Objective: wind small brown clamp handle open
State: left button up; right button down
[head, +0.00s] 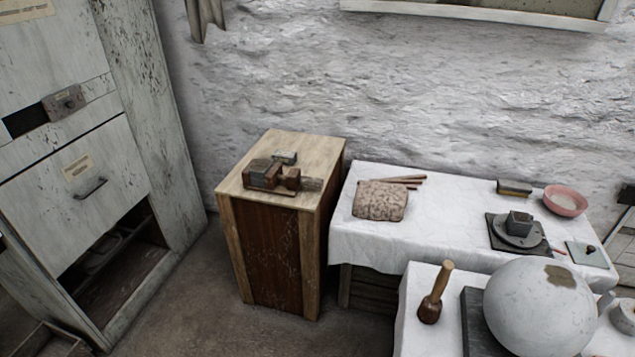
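A small brown and grey clamp-like block assembly (264,176) sits on top of a wooden cabinet (272,256) against the wall. It looks like a small bench vise with dark brown jaws and a grey block behind. I cannot clearly make out a separate handle on it at this size. Neither of my grippers shows in the head view.
A white-clothed table (450,185) to the right holds a speckled bundle (380,200), a pink bowl (566,201) and a dark turntable-like stand (517,233). A nearer table holds a mallet (436,295) and a large plaster sphere (540,308). Floor (215,290) is clear before the cabinet.

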aim_at(303, 180)
jog(key=i+j+z, duration=0.1)
jog(key=i+j, duration=0.35)
jog(key=j, duration=0.2)
jog(key=i+j+z, duration=0.15)
jog(key=j, duration=0.2)
jog(key=i, duration=0.05)
